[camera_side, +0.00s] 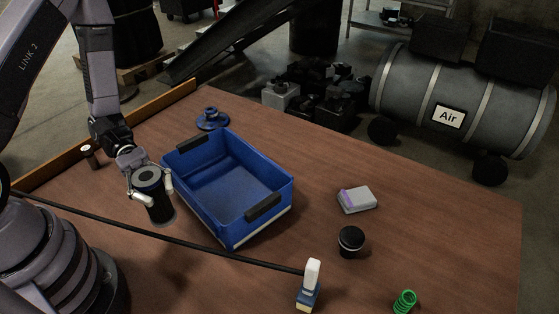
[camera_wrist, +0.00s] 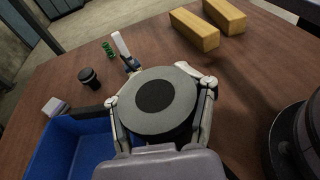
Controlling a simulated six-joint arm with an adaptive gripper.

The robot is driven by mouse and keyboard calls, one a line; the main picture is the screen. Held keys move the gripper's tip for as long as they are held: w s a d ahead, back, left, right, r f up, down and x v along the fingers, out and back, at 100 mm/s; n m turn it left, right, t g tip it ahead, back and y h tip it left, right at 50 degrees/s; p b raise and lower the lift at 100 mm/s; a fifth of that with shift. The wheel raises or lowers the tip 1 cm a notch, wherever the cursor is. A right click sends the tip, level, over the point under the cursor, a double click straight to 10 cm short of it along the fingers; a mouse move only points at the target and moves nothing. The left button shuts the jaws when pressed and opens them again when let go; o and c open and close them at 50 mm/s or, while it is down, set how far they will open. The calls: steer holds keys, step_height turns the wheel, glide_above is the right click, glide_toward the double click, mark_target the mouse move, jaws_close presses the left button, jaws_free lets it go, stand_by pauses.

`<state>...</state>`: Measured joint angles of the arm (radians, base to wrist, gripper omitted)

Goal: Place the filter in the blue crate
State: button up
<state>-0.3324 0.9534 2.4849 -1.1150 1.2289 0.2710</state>
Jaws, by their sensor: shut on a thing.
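The filter is a dark cylinder with a pale grey ring on top (camera_side: 156,207). My gripper (camera_side: 150,192) is shut on it, with a finger on each side, and holds it upright just left of the blue crate. I cannot tell whether its base touches the table. The blue crate (camera_side: 238,186) is open-topped and empty, with dark grips on two ends. In the wrist view the filter's round top (camera_wrist: 182,88) fills the middle between my fingers, and part of the crate (camera_wrist: 75,150) shows at lower left.
A blue flanged part (camera_side: 211,120) stands behind the crate. To the right lie a grey-and-purple box (camera_side: 357,199), a black-capped jar (camera_side: 350,241), a green spring (camera_side: 404,302) and a white-and-blue tool (camera_side: 310,285). A black cable (camera_side: 235,257) crosses in front. Two yellow blocks (camera_wrist: 194,30) show in the wrist view.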

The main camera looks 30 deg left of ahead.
steer(key=w+d+r+n+t, duration=0.2)
steer(key=w+t, duration=0.1)
steer(key=w, duration=0.6)
steer(key=w+d+r+n+t, duration=0.2)
steer(key=w+t, duration=0.1)
steer(key=w, duration=0.6)
steer(key=shift+a+f, duration=0.15)
steer(key=shift+f, duration=7.2)
steer(key=o, duration=1.4)
steer(key=shift+f, duration=0.15)
